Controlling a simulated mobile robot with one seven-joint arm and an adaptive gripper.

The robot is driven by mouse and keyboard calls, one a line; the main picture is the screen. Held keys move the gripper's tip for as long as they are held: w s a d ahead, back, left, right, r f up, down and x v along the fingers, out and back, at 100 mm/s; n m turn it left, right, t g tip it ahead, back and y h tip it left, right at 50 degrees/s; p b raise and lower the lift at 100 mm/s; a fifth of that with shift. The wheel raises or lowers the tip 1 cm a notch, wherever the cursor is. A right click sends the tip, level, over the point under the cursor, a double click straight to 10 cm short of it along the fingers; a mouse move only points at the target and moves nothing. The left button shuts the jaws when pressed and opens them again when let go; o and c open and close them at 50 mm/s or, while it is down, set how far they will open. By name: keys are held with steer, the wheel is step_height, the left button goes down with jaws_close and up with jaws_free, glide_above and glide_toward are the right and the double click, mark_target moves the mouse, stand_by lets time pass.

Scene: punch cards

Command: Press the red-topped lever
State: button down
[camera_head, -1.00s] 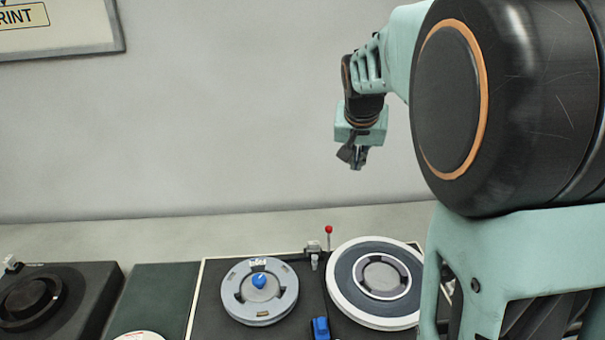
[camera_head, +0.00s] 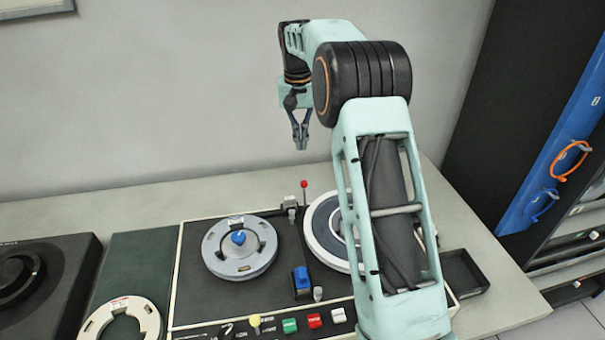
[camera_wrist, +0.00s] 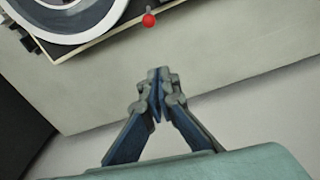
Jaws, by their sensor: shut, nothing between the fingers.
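The red-topped lever (camera_head: 304,185) stands upright at the back edge of the dark machine panel, between two round reels. Its red ball also shows in the wrist view (camera_wrist: 149,20), near the top, apart from my fingertips. My gripper (camera_head: 300,147) points down in the air above the back of the table, higher in the picture than the lever. In the wrist view my gripper (camera_wrist: 158,75) has its fingertips together with nothing between them.
A grey reel with a blue knob (camera_head: 239,238) lies left of the lever. A white-rimmed dark reel (camera_head: 318,228) lies right of it, partly hidden by my arm. A blue block (camera_head: 301,277) and coloured buttons (camera_head: 314,321) are nearer the front. A blue shelf side (camera_head: 560,150) stands at right.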

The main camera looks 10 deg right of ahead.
steer(key=s+f, duration=0.3)
steer(key=f, duration=0.6)
steer(key=shift+s, duration=0.15)
stand_by(0.5)
steer(key=shift+s+b, duration=0.1)
steer(key=shift+b, duration=0.3)
